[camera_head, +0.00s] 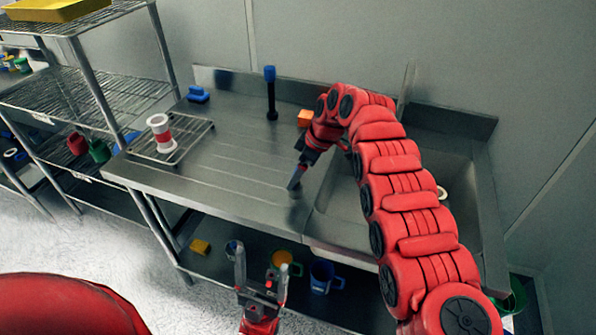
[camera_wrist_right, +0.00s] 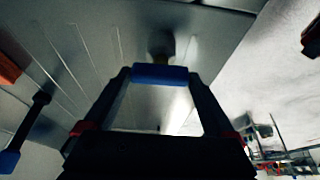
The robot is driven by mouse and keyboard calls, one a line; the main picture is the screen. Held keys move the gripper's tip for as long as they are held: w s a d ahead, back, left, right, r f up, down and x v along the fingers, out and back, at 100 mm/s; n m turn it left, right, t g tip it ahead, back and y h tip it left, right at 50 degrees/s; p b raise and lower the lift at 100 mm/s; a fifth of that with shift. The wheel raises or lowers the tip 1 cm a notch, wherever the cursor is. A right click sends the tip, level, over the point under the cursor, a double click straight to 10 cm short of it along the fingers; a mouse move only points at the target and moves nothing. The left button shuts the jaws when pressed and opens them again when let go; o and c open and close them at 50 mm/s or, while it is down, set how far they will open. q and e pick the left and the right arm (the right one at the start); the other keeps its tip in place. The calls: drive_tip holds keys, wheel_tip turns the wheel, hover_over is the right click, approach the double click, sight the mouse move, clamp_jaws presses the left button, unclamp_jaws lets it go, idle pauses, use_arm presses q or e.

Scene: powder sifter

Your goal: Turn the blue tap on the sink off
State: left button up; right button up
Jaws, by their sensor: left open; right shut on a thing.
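On the steel sink counter (camera_head: 235,165), a black post with a blue top (camera_head: 270,90) stands near the back wall. It also shows at the lower left of the right wrist view (camera_wrist_right: 38,105); I cannot tell whether it is the tap. My right gripper (camera_head: 296,180) is low over the counter, left of the sink basin (camera_head: 335,195). In the right wrist view its fingers (camera_wrist_right: 160,78) are shut on a blue piece (camera_wrist_right: 160,74). My right arm hides part of the basin. My left gripper (camera_head: 262,266) is open and empty, in front of the counter.
An orange block (camera_head: 305,118) and a blue object (camera_head: 198,94) sit at the counter's back. A red-and-white sifter (camera_head: 161,133) stands on a wire rack (camera_head: 190,143) at left. A blue mug (camera_head: 322,278) and a yellow mug (camera_head: 287,261) are on the lower shelf. The counter's middle is clear.

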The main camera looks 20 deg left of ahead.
drive_tip(key=o, duration=1.1)
drive_tip(key=shift+c, duration=0.2)
drive_tip(key=shift+r, duration=0.1)
drive_tip(key=shift+w+d+r+b, duration=0.1)
drive_tip(key=shift+d+r+b, duration=0.1)
drive_tip(key=shift+r+b, duration=0.15)
drive_tip(key=p+v, duration=0.1)
drive_tip(key=v, duration=1.5)
drive_tip(key=shift+r, duration=0.2)
drive_tip(key=shift+d, duration=0.1)
